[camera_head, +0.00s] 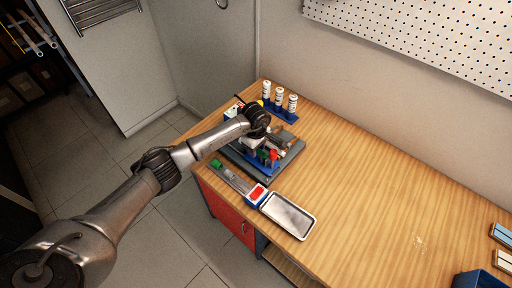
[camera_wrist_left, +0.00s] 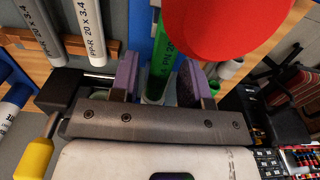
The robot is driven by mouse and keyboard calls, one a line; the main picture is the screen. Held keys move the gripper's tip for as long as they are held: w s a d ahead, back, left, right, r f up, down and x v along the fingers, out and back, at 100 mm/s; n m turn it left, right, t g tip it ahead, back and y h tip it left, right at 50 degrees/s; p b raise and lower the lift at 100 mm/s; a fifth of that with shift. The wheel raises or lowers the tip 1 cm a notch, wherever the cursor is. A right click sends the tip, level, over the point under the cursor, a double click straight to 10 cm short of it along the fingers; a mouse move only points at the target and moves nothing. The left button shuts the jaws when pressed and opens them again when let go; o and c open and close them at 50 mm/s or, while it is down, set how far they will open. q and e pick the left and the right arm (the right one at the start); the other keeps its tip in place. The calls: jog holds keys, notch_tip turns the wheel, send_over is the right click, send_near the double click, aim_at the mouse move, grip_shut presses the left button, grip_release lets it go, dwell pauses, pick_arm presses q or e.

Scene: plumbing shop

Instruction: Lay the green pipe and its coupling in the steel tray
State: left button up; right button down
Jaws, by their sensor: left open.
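The steel tray (camera_head: 288,215) lies empty near the table's front edge. My left gripper (camera_head: 262,150) is over the dark board, mostly hidden by its own wrist. In the left wrist view its fingers (camera_wrist_left: 160,82) are open, with the green pipe (camera_wrist_left: 158,85) between them and a gap at the sides. My right gripper is not in view.
The dark board (camera_head: 291,156) carries a blue rack and small parts. White bottles (camera_head: 279,96) stand behind it in a blue holder. The table's right middle is clear.

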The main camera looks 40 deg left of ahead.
pick_arm(q)
jog(key=shift+c, duration=0.3)
jog(key=c, duration=0.6)
jog(key=shift+r, duration=0.1)
jog(key=shift+r+p, duration=1)
jog(key=shift+r, duration=0.45)
jog(key=shift+r+p, duration=1.35)
jog(key=shift+r, duration=0.85)
